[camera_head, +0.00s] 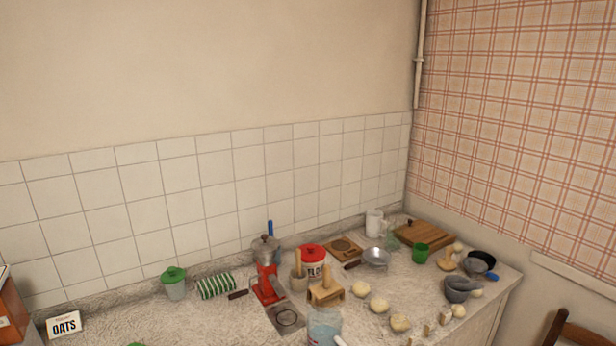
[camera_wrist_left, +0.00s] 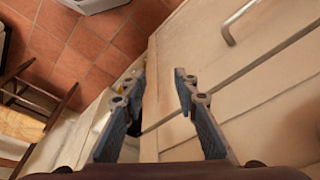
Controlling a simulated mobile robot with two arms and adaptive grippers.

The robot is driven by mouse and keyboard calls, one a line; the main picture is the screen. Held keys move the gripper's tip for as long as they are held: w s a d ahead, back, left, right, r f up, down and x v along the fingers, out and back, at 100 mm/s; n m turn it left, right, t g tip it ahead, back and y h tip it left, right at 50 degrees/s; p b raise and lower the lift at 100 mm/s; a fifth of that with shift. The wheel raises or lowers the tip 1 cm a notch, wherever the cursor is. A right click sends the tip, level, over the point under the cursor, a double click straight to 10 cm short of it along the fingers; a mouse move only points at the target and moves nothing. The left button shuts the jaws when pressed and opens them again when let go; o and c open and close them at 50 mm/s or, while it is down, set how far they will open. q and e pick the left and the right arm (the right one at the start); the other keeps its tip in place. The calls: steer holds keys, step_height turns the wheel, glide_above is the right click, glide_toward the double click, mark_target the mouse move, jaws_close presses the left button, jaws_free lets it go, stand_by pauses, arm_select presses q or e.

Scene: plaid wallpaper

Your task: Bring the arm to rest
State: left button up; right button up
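My left gripper (camera_wrist_left: 158,85) shows in the left wrist view with its two fingers apart and nothing between them. It hangs over a pale cabinet front, with the tiled floor beyond it. Neither arm nor gripper shows in the head view. My right gripper is in no view.
A speckled counter (camera_head: 215,320) holds a red grinder (camera_head: 267,285), a flour tin (camera_head: 313,262), a green cup (camera_head: 420,252), an oats box (camera_head: 64,326) and several dough balls. In the wrist view, a metal handle (camera_wrist_left: 229,36) juts from the cabinet and a wooden chair (camera_wrist_left: 30,100) stands left.

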arm_select(q)
steer(key=s+a+f+g+b, duration=0.15)
steer(key=s+f, duration=0.25)
steer(key=f, duration=0.6)
steer(key=s+d+f+t+b, duration=0.1)
steer(key=s+f+b, duration=0.15)
steer(key=f, duration=0.65)
steer(key=s+a+f+g+b, duration=0.1)
steer(key=s+a+f+b, duration=0.1)
steer(key=s+f, duration=1)
steer(key=shift+s+a, duration=0.45)
steer(key=shift+s, duration=0.25)
steer(key=shift+s, duration=0.15)
